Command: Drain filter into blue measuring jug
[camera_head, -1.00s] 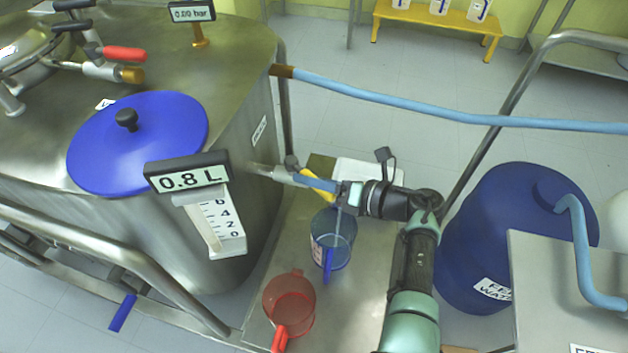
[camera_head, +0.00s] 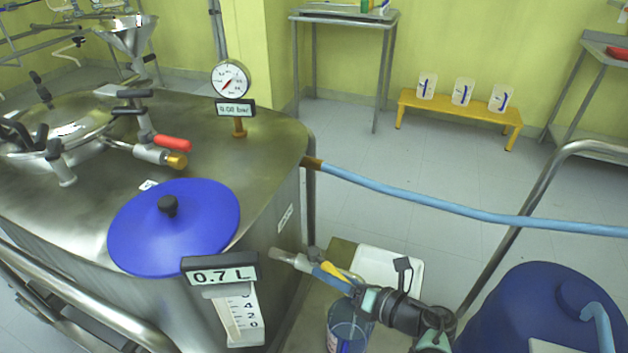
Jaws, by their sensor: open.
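The filter is the large steel vessel (camera_head: 250,190) with a blue domed lid (camera_head: 172,225). A display on its front (camera_head: 220,270) reads 0.7 L, above a level scale (camera_head: 241,318). A drain pipe (camera_head: 285,256) with a yellow and blue valve part (camera_head: 333,273) comes out of its right side. The clear blue measuring jug (camera_head: 347,330) stands below the valve, cut off by the bottom edge; its fill level is hard to tell. My gripper (camera_head: 362,294) is open at the right end of the valve part; whether it touches is unclear.
A blue barrel (camera_head: 535,315) stands at lower right. A blue hose (camera_head: 450,210) and a steel rail (camera_head: 510,225) cross the right side. A yellow bench (camera_head: 458,107) with white jugs is at the back. A pressure gauge (camera_head: 232,78) display reads 0.00 bar.

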